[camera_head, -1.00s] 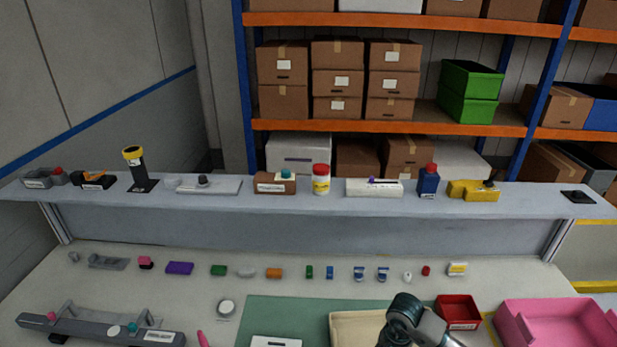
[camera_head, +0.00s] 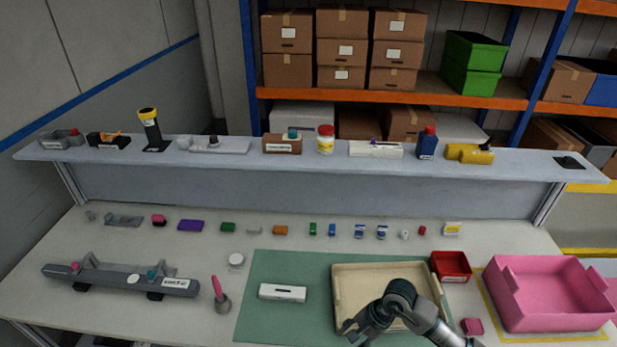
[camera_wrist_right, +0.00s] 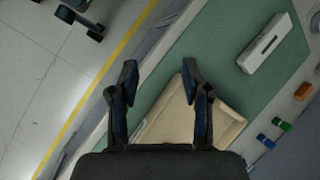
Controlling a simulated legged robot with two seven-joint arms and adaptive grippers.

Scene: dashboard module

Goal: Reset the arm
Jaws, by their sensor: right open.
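My right gripper (camera_head: 359,329) is over the front left part of the beige tray (camera_head: 433,285) in the head view. In the right wrist view the right gripper (camera_wrist_right: 158,75) has its two fingers spread apart with nothing between them. The tray (camera_wrist_right: 165,117) lies below the fingers and looks empty where it shows. My left arm and gripper are in neither view.
A green mat (camera_head: 290,325) carries a white box (camera_head: 283,292). A dark grey bar fixture (camera_head: 120,280) and a pink-tipped tool (camera_head: 219,293) lie left. A red bin (camera_head: 450,266) and pink bin (camera_head: 545,305) stand right. Several small parts line the back, below a shelf (camera_head: 220,165).

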